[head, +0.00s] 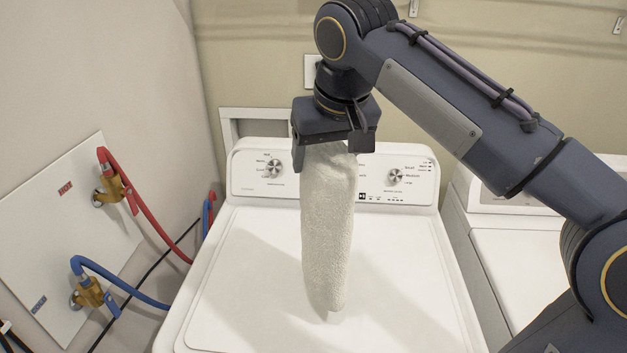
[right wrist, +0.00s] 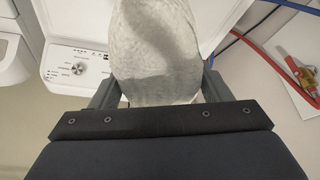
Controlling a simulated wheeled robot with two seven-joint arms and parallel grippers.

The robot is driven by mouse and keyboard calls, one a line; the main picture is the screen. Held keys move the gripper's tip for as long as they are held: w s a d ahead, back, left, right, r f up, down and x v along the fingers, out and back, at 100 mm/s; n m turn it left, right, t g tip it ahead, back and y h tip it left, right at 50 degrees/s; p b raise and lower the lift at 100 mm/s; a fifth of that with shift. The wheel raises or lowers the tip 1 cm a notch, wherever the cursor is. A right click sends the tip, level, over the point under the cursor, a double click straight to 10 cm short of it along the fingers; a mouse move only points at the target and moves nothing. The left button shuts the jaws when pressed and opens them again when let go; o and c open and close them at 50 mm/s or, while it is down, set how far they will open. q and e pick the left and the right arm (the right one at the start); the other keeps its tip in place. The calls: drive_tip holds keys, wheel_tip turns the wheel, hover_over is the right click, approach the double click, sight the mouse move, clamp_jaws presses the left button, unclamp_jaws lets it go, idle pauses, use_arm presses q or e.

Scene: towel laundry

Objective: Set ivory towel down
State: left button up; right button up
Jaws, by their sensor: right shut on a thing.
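The ivory towel (head: 328,235) hangs upright and long from my right gripper (head: 334,145) in the head view. The gripper is shut on its top end. The towel's lower end is over the white lid of the washing machine (head: 245,290); I cannot tell whether it touches the lid. In the right wrist view the towel (right wrist: 158,55) fills the space between the two fingers of the right gripper (right wrist: 158,90). My left gripper is not in view.
The washer's control panel (head: 240,172) with knobs rises behind the towel. A second white appliance (head: 500,265) stands at the right. A red hose (head: 150,215) and a blue hose (head: 125,280) run from the left wall. The lid around the towel is clear.

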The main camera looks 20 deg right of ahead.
drive_tip(key=a+x, duration=0.1)
drive_tip(key=x, duration=0.5)
drive_tip(key=shift+a+f, duration=0.15)
drive_tip(key=shift+f, duration=0.15)
drive_tip(key=shift+f, duration=0.15)
drive_tip(key=o, duration=1.7)
